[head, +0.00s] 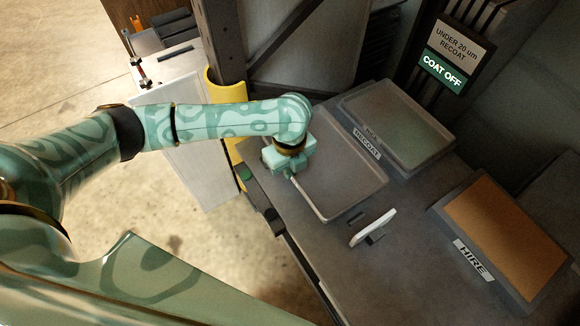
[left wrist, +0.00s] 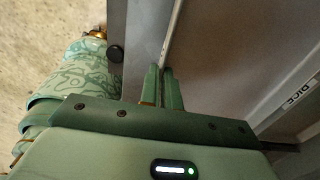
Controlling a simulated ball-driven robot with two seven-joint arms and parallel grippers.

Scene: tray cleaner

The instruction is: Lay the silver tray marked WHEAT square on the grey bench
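A silver tray (head: 347,196) with a thin pale rim is at the left end of the grey bench (head: 330,245). I cannot read any WHEAT mark on it; part of it is hidden by my left arm. My left gripper (head: 288,176) is at its left edge. In the left wrist view the two fingers (left wrist: 162,88) are close together, with the tray's pale rim (left wrist: 174,35) running between their tips. The tray looks roughly level, but I cannot tell whether it touches the bench. My right gripper is in neither view.
A brown-topped tray (head: 505,235) is by the HIRE label (head: 473,261). A small white-faced stand (head: 373,228) is just in front of the silver tray. A yellow-guarded post (head: 228,95) rises left of the bench.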

